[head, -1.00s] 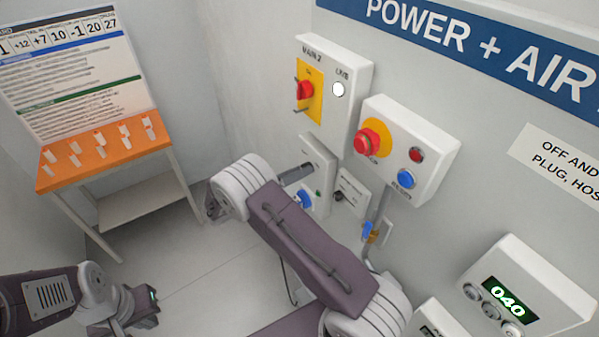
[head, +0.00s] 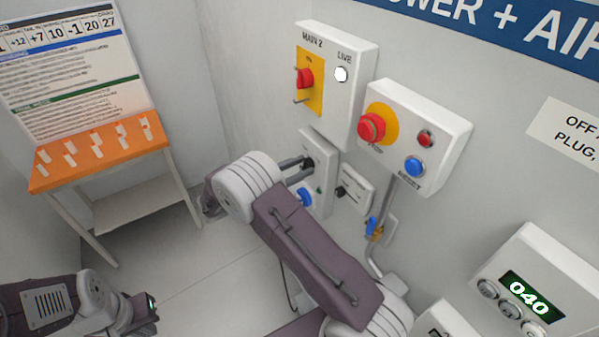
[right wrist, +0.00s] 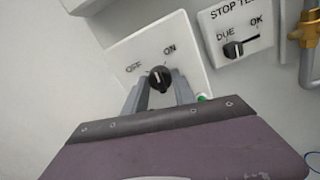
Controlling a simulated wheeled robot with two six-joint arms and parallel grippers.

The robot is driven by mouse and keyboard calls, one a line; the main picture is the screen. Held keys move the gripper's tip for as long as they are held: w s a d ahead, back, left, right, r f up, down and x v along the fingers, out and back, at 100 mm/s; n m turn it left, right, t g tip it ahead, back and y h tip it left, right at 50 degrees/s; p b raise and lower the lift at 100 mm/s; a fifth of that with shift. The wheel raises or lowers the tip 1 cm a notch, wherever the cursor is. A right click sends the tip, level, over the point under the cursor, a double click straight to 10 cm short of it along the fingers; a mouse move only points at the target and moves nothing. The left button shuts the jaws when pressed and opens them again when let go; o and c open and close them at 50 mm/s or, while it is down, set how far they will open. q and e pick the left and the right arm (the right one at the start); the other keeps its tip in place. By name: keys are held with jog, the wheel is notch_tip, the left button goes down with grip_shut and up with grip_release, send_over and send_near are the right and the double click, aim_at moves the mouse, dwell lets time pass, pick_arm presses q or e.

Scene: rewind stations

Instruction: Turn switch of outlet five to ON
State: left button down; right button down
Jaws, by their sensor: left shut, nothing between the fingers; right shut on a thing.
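A black switch knob (right wrist: 160,79) sits on a white panel (right wrist: 118,50) marked OFF on the left and ON on the upper right in the right wrist view. Its white mark points roughly up, between the two words. My right gripper (right wrist: 160,88) has its fingers on both sides of the knob and is shut on it. In the head view, the right gripper (head: 301,164) reaches the same panel (head: 323,151), where a blue outlet (head: 305,197) sits below the knob. No outlet number is readable. My left gripper (head: 152,309) is shut and empty at the lower left.
A STOP TEST switch box (right wrist: 236,32) is beside the panel. Above are the MAIN 2 box (head: 343,100) and a box with a red emergency button (head: 372,127). A 040 display box (head: 528,275) is at lower right. An orange table (head: 95,155) stands left.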

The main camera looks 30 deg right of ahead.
jog(key=shift+f+m+b, duration=0.1)
jog(key=shift+m+b, duration=2.75)
jog(key=shift+m, duration=1.05)
jog(key=c, duration=1)
grip_release()
jog(key=a, duration=0.3)
jog(key=a+b, duration=0.1)
jog(key=a, duration=0.5)
jog(key=shift+s, duration=0.35)
